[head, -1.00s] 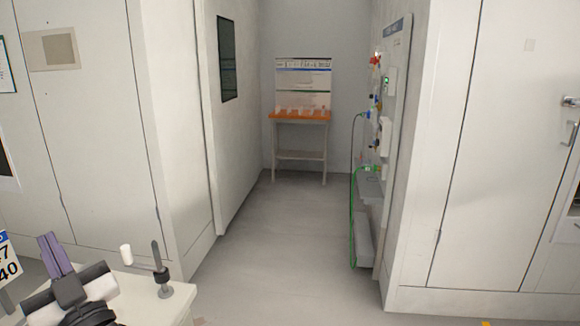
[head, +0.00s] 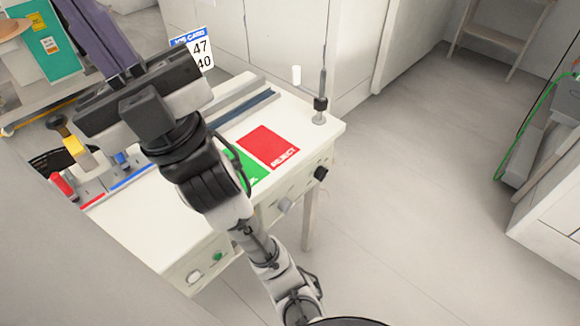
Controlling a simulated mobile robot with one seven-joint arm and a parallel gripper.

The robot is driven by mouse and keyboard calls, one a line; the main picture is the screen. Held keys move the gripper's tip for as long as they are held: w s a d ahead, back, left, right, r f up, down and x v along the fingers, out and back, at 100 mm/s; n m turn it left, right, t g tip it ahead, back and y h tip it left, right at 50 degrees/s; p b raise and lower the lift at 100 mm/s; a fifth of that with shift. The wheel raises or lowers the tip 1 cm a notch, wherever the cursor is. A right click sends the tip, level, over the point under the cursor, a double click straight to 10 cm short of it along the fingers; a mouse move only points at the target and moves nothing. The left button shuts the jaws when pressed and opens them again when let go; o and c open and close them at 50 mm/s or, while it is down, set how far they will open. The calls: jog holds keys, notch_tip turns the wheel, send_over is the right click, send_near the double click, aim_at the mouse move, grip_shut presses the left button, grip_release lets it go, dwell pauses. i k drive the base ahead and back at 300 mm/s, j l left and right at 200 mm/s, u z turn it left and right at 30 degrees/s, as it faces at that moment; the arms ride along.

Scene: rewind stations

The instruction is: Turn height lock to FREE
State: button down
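No label reading height lock or FREE is legible, and I cannot tell which control is the lock. On the front panel of the white station table (head: 140,235) are a black knob (head: 320,173), a grey knob (head: 285,205), a green button (head: 217,256) and a white button (head: 193,276). A small post with a black collar (head: 320,103) stands upright on the table's far right corner. My gripper (head: 97,38) is over the back left of the table, apart from these controls. Its purple fingers run toward the top edge, and their gap is not clear.
A green mat (head: 250,168) and a red REJECT mat (head: 268,147) lie on the table. A job card (head: 195,50) stands behind. A red-handled part (head: 62,184) and a yellow block (head: 73,146) are at the left. The floor (head: 400,200) at the right is clear.

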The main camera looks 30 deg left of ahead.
aim_at(285, 205)
jog(key=l+u, duration=0.5)
jog(key=u, duration=0.25)
jog(key=k+l+u, duration=0.1)
jog(key=u, duration=0.25)
jog(key=l, duration=0.15)
